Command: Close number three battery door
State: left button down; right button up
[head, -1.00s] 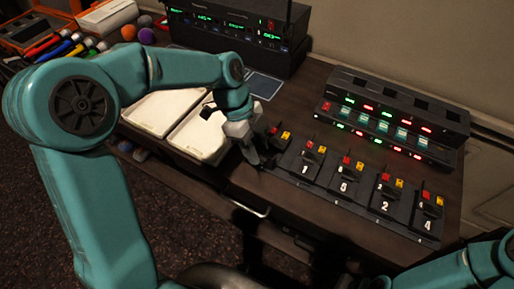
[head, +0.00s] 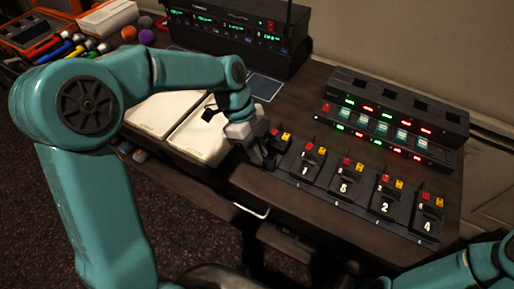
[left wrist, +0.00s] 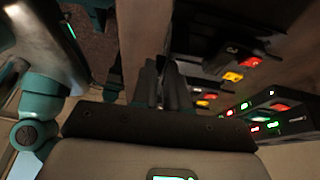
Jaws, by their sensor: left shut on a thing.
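A row of black packs with red and yellow buttons lies on the desk. The leftmost pack (head: 280,136) has its front partly hidden by my left gripper, and its number does not show. The others show 1 (head: 305,171), an unclear digit (head: 344,188), 2 (head: 385,208) and 4 (head: 427,226). My left gripper (head: 259,160) is shut at the front of the leftmost pack, seemingly on its battery door, which is hard to make out. In the left wrist view its dark fingers (left wrist: 162,88) are close together. My right gripper is out of view.
A black rack (head: 390,125) with red and green lights stands behind the packs. Cream panels (head: 160,110) lie left of my gripper. A black device with green displays (head: 235,32) stands at the back. Cables and pens (head: 70,48) lie far left.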

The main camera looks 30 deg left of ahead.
pick_arm(q)
jog(key=shift+w+r+g+p, duration=0.25)
jog(key=shift+g+p, duration=0.05)
jog(key=shift+p, duration=0.65)
jog(key=w+g+p, duration=0.2)
jog(key=g+p, duration=0.1)
jog(key=p, duration=0.3)
jog(key=shift+w+n, duration=0.15)
jog(key=shift+n, duration=0.25)
jog(key=shift+w+f+g+p, duration=0.15)
jog(key=shift+w+g+p, duration=0.15)
jog(key=shift+g+p, duration=0.35)
jog(key=shift+w+f+n+g+p, duration=0.3)
jog(key=shift+w+g+p, duration=0.2)
jog(key=shift+g, duration=0.25)
jog(key=c, duration=1.2)
grip_release()
